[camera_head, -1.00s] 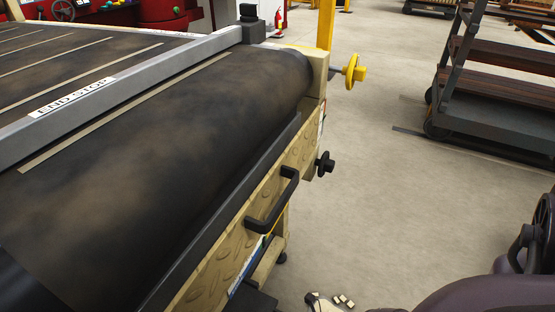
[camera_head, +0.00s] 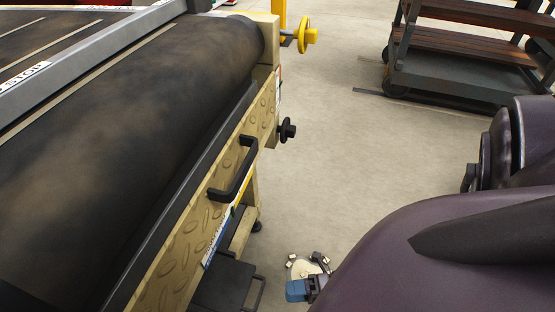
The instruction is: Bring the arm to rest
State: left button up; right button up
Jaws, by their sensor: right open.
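My right arm comes in from the lower right as large dark purple links. My right gripper (camera_head: 319,263) shows small and partly hidden past the arm at the bottom of the view, with dark fingers and a blue part beside it. By the sight of it, it is open, and I see nothing held in it. It appears over a pale patch with small pale pieces (camera_head: 303,267) on the floor; whether it touches them I cannot tell. My left gripper is not in view.
A dark conveyor belt (camera_head: 110,130) with a black side handle (camera_head: 236,172) fills the left. A yellow handwheel (camera_head: 308,36) and a black knob (camera_head: 287,130) stick out from its end. A cart (camera_head: 455,75) with planks stands at the back right. Concrete floor between is clear.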

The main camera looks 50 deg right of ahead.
jog(key=shift+v, duration=0.8)
